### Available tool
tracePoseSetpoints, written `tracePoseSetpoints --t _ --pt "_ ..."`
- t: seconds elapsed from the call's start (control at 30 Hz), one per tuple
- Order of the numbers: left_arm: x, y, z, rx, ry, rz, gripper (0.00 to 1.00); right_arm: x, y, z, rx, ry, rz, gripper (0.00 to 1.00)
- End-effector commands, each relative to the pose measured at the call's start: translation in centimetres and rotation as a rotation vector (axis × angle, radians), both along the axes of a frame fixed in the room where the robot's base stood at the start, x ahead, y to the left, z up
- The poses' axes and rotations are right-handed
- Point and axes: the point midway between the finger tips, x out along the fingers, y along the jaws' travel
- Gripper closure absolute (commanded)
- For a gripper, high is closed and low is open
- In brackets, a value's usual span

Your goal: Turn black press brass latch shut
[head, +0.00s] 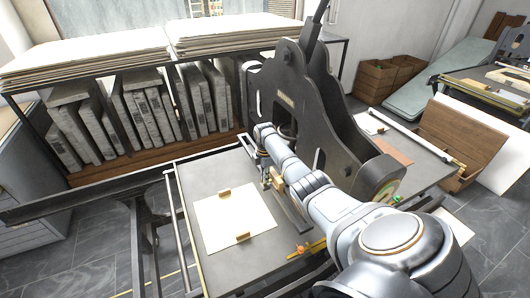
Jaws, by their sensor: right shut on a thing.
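The black press (318,110) stands in the middle of the head view, with its tall dark side frames and a lever rising at the top. My right arm reaches in from the lower right across the press bed. My right gripper (265,176) is at the near left side of the press, low over the bed. It is shut on a small brass piece (278,183), which looks like the brass latch. The fingers and arm partly hide it, so its exact angle cannot be told. My left gripper is not in view.
The grey press bed (190,190) carries a white sheet (234,220) with brass clips. An orange-handled part (304,249) lies near the bed's front edge. A rack of grey slabs (150,105) stands behind left. A wooden crate (455,140) stands right.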

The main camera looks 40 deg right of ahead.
Motion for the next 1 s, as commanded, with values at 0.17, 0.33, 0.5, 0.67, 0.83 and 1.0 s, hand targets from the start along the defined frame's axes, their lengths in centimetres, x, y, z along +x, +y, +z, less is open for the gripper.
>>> tracePoseSetpoints --t 0.17,0.33,0.5,0.67,0.83,1.0 --pt "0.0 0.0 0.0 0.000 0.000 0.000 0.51 0.1 0.0 0.1 0.000 -0.002 0.001 0.82" --pt "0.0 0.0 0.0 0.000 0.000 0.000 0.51 0.0 0.0 0.0 0.001 -0.001 0.000 0.72" --pt "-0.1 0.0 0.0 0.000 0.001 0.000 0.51 0.0 0.0 0.0 0.000 -0.001 0.000 0.72" --pt "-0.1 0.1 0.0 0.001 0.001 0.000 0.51 0.1 -0.1 1.4 -0.002 -0.004 -0.001 0.72" --pt "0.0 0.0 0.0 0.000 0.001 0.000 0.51 0.1 -0.1 5.5 -0.003 -0.005 0.001 0.72" --pt "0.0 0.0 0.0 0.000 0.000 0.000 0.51 0.1 0.0 9.3 -0.002 -0.004 0.000 0.72"
